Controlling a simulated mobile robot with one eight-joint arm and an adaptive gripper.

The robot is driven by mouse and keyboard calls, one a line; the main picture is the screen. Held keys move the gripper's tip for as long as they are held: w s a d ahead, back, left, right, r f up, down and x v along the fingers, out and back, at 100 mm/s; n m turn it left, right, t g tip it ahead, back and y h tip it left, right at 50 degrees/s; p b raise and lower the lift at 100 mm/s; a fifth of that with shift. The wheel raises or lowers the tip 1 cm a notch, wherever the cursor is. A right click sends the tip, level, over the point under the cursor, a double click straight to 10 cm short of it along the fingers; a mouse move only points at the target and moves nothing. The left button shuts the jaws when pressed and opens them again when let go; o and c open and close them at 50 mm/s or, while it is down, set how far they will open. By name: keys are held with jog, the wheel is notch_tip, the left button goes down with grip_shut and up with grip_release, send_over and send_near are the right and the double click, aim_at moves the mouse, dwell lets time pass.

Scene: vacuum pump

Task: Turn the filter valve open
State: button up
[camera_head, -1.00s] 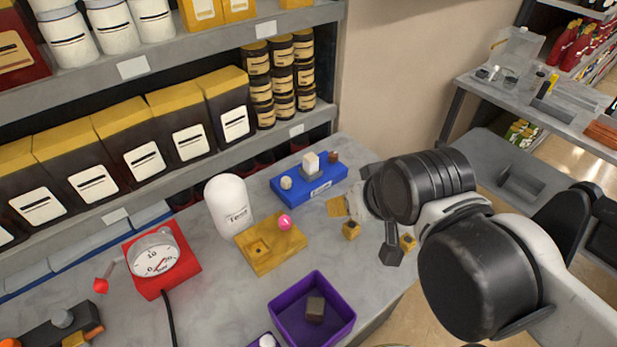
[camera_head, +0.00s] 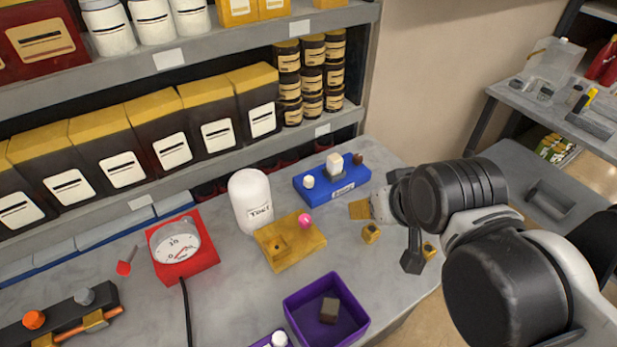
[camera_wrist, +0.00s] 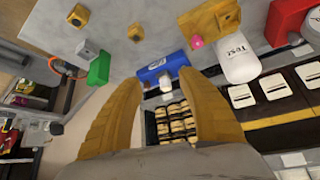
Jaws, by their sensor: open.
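No part is clearly readable as the filter valve. A blue block (camera_head: 345,184) with a pale cube, a small white knob and an unreadable label stands on the table; it also shows in the wrist view (camera_wrist: 152,75). A black block (camera_head: 62,318) with an orange and a grey knob and an orange bar lies at the lower left. My gripper (camera_wrist: 160,80) is open and empty. Its yellow fingers stand apart on either side of the blue block's picture area; contact is not visible. In the head view the gripper (camera_head: 366,208) is partly hidden by my wrist, just right of the blue block.
A white bottle (camera_head: 251,200), a yellow block (camera_head: 272,250) with a pink ball, a red gauge (camera_head: 190,262) with a black cable and a purple bin (camera_head: 357,328) occupy the table. Small yellow cubes (camera_head: 371,234) lie near my wrist. Loaded shelves (camera_head: 205,62) stand behind.

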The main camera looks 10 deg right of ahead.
jog(key=shift+r, duration=0.1)
jog(key=m+g+p, duration=0.5)
jog(key=m+g, duration=0.2)
jog(key=m, duration=0.7)
send_over(309, 178)
notch_tip(309, 178, down, 8)
jog(key=shift+r, duration=0.1)
notch_tip(309, 178, down, 10)
jog(key=b, duration=0.3)
jog(key=shift+f, duration=0.25)
